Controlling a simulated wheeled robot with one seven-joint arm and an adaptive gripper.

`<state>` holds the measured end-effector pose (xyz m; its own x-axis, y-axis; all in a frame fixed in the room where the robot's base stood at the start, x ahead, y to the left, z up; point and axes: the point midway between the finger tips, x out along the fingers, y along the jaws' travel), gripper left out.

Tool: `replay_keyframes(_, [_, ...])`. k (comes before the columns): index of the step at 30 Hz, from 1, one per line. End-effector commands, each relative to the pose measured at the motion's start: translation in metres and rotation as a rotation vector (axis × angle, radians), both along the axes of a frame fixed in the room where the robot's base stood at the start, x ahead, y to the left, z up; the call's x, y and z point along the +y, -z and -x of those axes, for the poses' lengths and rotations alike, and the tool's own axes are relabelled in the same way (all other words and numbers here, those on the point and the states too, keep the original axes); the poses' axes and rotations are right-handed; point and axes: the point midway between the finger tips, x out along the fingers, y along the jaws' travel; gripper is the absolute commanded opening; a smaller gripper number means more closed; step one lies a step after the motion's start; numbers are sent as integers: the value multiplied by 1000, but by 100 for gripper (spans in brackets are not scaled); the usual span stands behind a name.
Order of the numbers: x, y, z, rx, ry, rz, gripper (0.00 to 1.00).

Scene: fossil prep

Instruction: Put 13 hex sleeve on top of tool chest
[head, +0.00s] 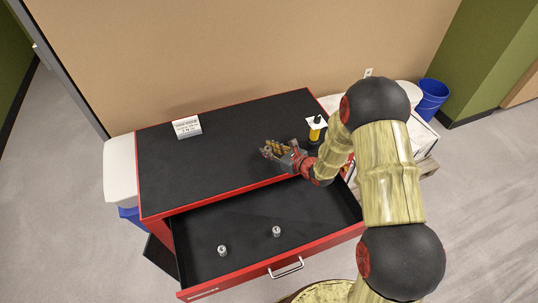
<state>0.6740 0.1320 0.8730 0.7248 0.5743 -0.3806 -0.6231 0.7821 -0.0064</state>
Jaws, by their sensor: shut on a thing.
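The tool chest (225,150) is red with a black top, and its front drawer is pulled open. My gripper (270,153) is over the chest top, near the front edge right of the middle. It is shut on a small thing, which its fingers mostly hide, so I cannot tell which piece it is. Two small silvery sleeve-like pieces stand in the drawer, one at the left (222,250) and one nearer the middle (277,231). Their size markings are too small to read.
A yellow and black bottle (315,128) stands at the right, by a white card. The open drawer (245,215) juts out in front. Much of the left chest top is clear.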

Motion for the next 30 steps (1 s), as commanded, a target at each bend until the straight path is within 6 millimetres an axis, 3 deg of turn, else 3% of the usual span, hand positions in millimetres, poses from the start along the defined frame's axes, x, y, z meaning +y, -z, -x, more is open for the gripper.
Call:
replay_keyframes(1, [0,13,2,6,1,-1,0])
replay_keyframes(4, [0,25,2,5,1,-1,0])
replay_keyframes(16, [0,29,1,3,0,0,0])
replay_keyframes(17, [0,29,2,3,0,0,24])
replay_keyframes(26, [0,28,2,3,0,0,41])
replay_keyframes(30, [0,28,2,3,0,0,41])
